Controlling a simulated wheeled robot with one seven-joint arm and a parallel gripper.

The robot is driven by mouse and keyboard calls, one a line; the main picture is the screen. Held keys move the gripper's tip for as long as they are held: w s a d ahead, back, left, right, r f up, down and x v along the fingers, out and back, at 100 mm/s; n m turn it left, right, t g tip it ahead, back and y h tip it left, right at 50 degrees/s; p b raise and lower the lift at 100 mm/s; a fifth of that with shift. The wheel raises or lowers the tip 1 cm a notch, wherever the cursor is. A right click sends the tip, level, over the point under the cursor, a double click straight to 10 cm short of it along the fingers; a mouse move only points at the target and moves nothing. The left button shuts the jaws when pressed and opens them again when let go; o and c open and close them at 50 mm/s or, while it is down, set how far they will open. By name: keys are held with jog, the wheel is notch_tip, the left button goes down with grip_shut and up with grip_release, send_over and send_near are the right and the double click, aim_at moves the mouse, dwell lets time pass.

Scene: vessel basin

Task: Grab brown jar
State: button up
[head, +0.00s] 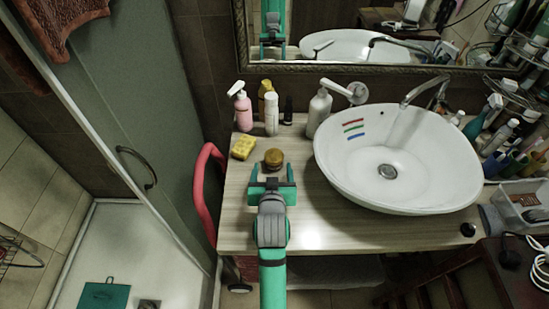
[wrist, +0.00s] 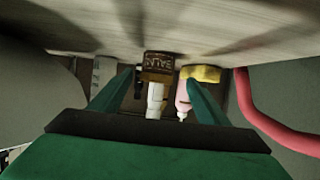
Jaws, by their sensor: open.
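The brown jar (head: 273,158) stands upright on the wooden counter (head: 240,215), left of the basin. My gripper (head: 271,180) is open and empty, just on the near side of the jar, pointing at it. In the wrist view, which appears upside down, the jar (wrist: 159,64) with lettering on its side shows between the two fingers of my gripper (wrist: 158,85). The jar looks a little beyond the fingertips; I cannot tell the exact gap. No contact is visible.
A yellow sponge (head: 243,147) lies left of the jar. A pink bottle (head: 243,110), a white bottle (head: 271,113) and a white pump bottle (head: 319,113) stand behind. The white basin (head: 400,180) is at right. A red rail (head: 202,190) edges the left side.

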aim_at(272, 164)
jog(key=shift+x, duration=1.5)
jog(key=shift+d+x, duration=0.2)
jog(key=shift+x, duration=0.75)
jog(key=shift+d+x, duration=0.15)
jog(key=shift+x, duration=0.8)
jog(key=shift+a, duration=0.1)
jog(key=c, duration=1.2)
